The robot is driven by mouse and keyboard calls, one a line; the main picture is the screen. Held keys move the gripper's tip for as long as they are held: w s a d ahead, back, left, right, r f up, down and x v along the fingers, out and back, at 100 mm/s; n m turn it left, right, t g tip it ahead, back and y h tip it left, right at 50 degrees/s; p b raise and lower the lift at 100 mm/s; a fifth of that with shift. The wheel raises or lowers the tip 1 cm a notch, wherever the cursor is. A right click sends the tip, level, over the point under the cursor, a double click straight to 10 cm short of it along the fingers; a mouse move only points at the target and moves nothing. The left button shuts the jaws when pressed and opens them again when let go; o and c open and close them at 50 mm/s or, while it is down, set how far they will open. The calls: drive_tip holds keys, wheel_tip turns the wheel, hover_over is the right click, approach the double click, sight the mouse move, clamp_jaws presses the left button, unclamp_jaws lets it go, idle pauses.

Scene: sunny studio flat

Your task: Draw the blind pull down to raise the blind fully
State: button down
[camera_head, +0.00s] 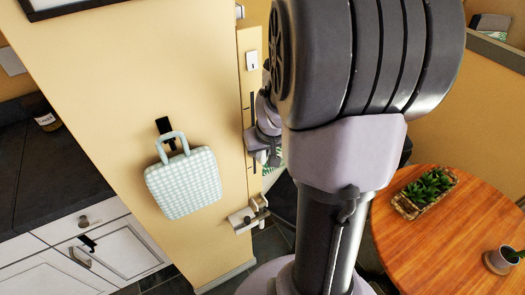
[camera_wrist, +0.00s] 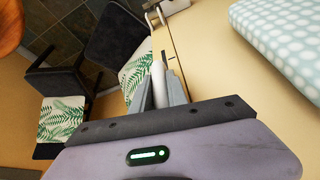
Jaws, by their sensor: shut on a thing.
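My gripper (camera_wrist: 160,88) is shut on a pale, rounded piece that I take to be the blind pull (camera_wrist: 158,76), held upright between the two grey fingers in the wrist view. In the head view my gripper (camera_head: 252,146) is at the narrow wall edge, beside a thin dark vertical line. My arm covers much of this area, and the pull cannot be made out there. The blind itself is not seen in either view.
A checked bag (camera_head: 184,184) hangs on the wall left of my gripper. A metal bracket (camera_head: 246,216) sticks out below it. A round wooden table (camera_head: 440,235) with a plant tray (camera_head: 424,194) stands at right. Chairs with leaf-patterned cushions (camera_wrist: 62,118) are near.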

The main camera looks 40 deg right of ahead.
wheel_tip(320, 180, down, 12)
drive_tip(key=b, duration=0.9)
drive_tip(key=shift+s, duration=0.15)
drive_tip(key=shift+a+r, duration=0.1)
drive_tip(key=c, duration=1.3)
unclamp_jaws()
drive_tip(key=shift+r, duration=0.1)
drive_tip(key=p+v, duration=0.7)
drive_tip(key=v, duration=1)
drive_tip(key=shift+r, duration=0.2)
